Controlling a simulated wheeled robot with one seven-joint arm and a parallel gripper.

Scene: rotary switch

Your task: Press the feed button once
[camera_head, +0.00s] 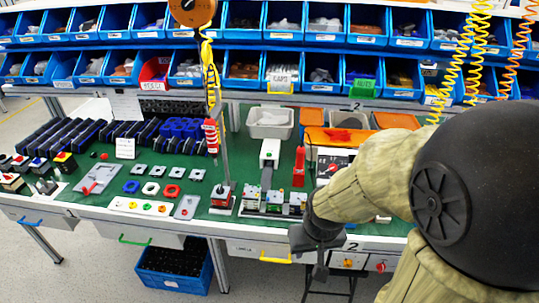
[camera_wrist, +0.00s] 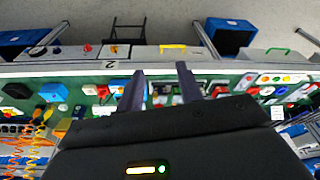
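No label reading "feed" can be made out, so I cannot tell which button is the feed button. A pale panel with several coloured buttons (camera_head: 143,206) lies at the table's front left; it also shows in the wrist view (camera_wrist: 275,79). A red knob (camera_head: 381,266) sits on the table's front face at the right, and shows in the wrist view (camera_wrist: 88,47). My gripper (camera_head: 320,268) hangs at the table's front edge, left of this knob. In the wrist view its two fingers (camera_wrist: 160,68) are apart with nothing held between them.
A green-topped table (camera_head: 115,172) carries small switches, a grey tray (camera_head: 270,122) and a red bottle (camera_head: 299,168). Blue bins (camera_head: 245,17) line the back shelves. A blue crate (camera_head: 176,270) stands under the table. Coiled yellow hoses (camera_head: 463,55) hang at the right.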

